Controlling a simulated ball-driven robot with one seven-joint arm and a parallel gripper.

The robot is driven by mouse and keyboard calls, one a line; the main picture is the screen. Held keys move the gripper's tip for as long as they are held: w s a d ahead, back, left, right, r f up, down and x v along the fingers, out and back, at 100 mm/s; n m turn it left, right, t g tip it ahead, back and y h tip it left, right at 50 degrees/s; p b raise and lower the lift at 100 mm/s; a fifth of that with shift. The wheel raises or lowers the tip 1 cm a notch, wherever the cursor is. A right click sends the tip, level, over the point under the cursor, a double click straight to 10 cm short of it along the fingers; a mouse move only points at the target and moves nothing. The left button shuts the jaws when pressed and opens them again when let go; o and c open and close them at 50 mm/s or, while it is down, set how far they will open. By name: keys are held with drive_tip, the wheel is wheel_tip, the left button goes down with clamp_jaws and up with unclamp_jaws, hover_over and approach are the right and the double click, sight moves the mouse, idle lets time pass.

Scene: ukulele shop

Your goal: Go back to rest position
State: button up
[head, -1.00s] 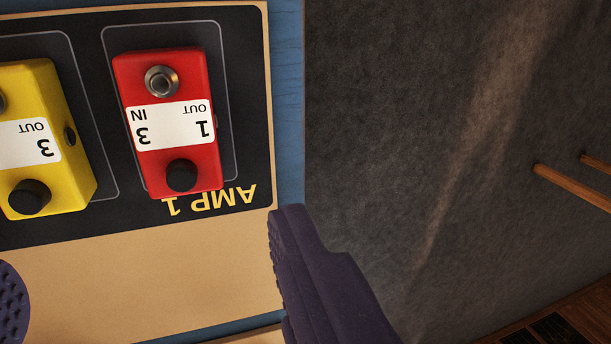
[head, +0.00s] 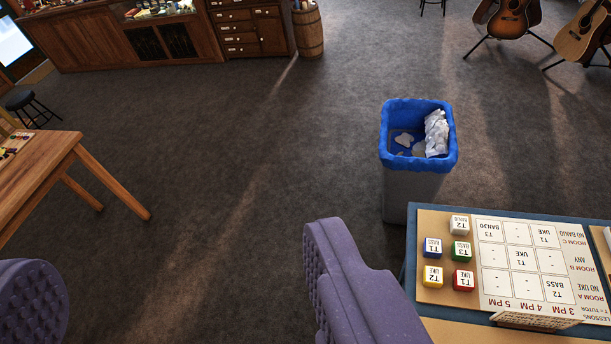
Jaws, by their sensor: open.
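My gripper (head: 185,290) shows as two purple ridged fingers at the bottom of the head view. The fingers are wide apart with only bare floor between them, so it is open and empty. It is raised and faces out over the room. The right finger overlaps the left edge of a blue-edged table in the picture. The pedals seen earlier are out of view.
A bin (head: 412,190) with a blue liner and crumpled paper stands right of centre. A table (head: 450,208) at lower right holds a lesson chart (head: 525,262) and several lettered cubes (head: 433,247). A wooden table (head: 45,170) is at left. Guitars (head: 507,20) stand upper right. The middle floor is clear.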

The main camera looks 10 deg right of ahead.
drive_tip(key=s+a+r+n+t, duration=0.1)
drive_tip(key=s+r+n, duration=0.2)
drive_tip(key=r, duration=0.2)
drive_tip(key=shift+s+a+r, duration=0.15)
drive_tip(key=shift+s+a, duration=0.05)
drive_tip(key=shift+a, duration=0.15)
wheel_tip(320, 180, down, 11)
drive_tip(key=b, duration=1)
drive_tip(key=shift+b, duration=0.35)
drive_tip(key=shift+r, duration=0.1)
